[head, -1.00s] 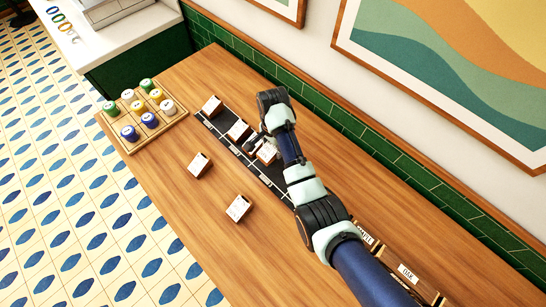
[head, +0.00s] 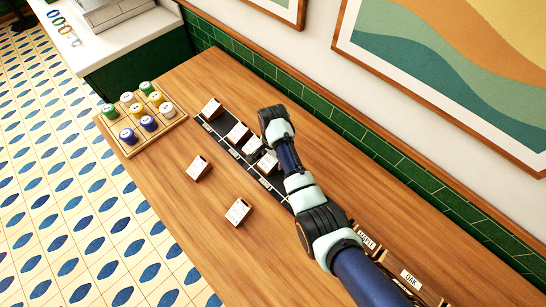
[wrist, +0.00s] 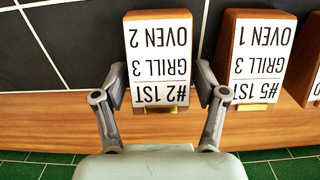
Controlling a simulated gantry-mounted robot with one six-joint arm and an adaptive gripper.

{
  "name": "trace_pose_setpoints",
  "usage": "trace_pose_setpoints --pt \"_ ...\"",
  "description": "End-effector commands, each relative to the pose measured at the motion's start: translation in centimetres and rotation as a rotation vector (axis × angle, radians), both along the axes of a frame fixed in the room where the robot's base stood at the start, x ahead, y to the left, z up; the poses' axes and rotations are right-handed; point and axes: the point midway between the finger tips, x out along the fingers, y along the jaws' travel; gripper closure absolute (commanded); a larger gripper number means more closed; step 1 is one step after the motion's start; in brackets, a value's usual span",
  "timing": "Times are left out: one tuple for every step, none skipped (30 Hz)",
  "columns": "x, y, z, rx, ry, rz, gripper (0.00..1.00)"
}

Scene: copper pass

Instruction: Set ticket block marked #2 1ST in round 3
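The ticket block marked #2 1ST (wrist: 158,62), wooden with a white face, stands at the back of the black rail (wrist: 70,45). It also shows in the head view (head: 268,162). Its text is upside down in the wrist view and also reads GRILL 3, OVEN 2. My gripper (wrist: 161,88) is open, with one finger on each side of the block's wall-side end. A gap shows on the right; on the left the finger is very close, and contact is unclear. In the head view my wrist hides most of the fingers.
The #5 1ST block (wrist: 262,60) stands close beside the right finger. A further block (head: 212,108) is up the rail. Two loose blocks (head: 198,168) (head: 238,211) lie on the wooden counter (head: 160,180). A tray of coloured round pieces (head: 178,122) is at the far end. Green wall tiles run behind.

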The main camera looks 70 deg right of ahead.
Motion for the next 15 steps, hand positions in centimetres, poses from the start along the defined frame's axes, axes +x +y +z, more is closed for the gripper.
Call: trace_pose_setpoints --pt "0.0 0.0 0.0 0.0 0.0 0.0 0.19" --pt "0.0 0.0 0.0 0.0 0.0 0.0 0.19" --pt "0.0 0.0 0.0 0.0 0.0 0.0 0.19" --pt "0.0 0.0 0.0 0.0 0.0 0.0 0.19" --pt "0.0 0.0 0.0 0.0 0.0 0.0 0.19" --pt "0.0 0.0 0.0 0.0 0.0 0.0 0.19" --pt "0.0 0.0 0.0 0.0 0.0 0.0 0.19" --pt "0.0 0.0 0.0 0.0 0.0 0.0 0.19" --pt "0.0 0.0 0.1 0.0 0.0 0.0 0.19" --pt "0.0 0.0 0.3 0.0 -0.001 0.0 0.19" --pt "0.0 0.0 0.5 -0.001 -0.001 0.0 0.19" --pt "0.0 -0.1 0.9 -0.002 -0.001 0.0 0.19" --pt "0.1 -0.1 1.4 -0.002 -0.001 0.0 0.19" --pt "0.1 -0.1 2.0 -0.002 -0.002 0.0 0.19" --pt "0.1 -0.1 2.9 -0.003 -0.003 0.0 0.19"
